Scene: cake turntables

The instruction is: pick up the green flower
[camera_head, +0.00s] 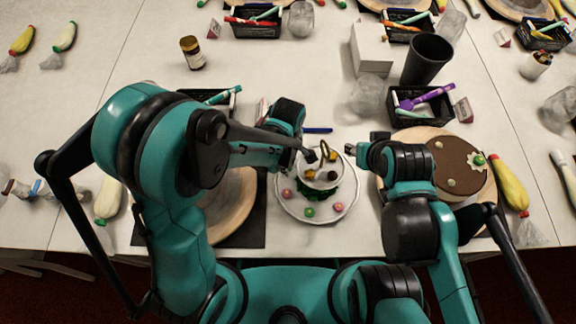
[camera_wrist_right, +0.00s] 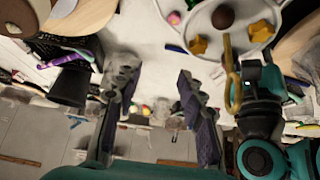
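A white tiered stand (camera_head: 280,205) is in the middle of the head view. A green flower (camera_head: 309,212) lies on its lower plate at the front, between two pink flowers (camera_head: 286,193) (camera_head: 338,207). The upper tier holds yellow stars and a dark ball, under a gold ring handle (camera_head: 325,149). My left gripper (camera_head: 311,156) is at the upper tier beside the handle; its finger opening is unclear. My right gripper (camera_head: 361,152) is right of the stand, apart from the green flower. In the right wrist view, its fingers (camera_wrist_right: 154,70) are open with nothing between them.
A brown cake (camera_head: 455,172) with another green flower (camera_head: 479,159) sits on a wooden turntable at right. A black basket (camera_head: 420,118) of pens and a dark cup (camera_head: 426,58) stand behind my right gripper.

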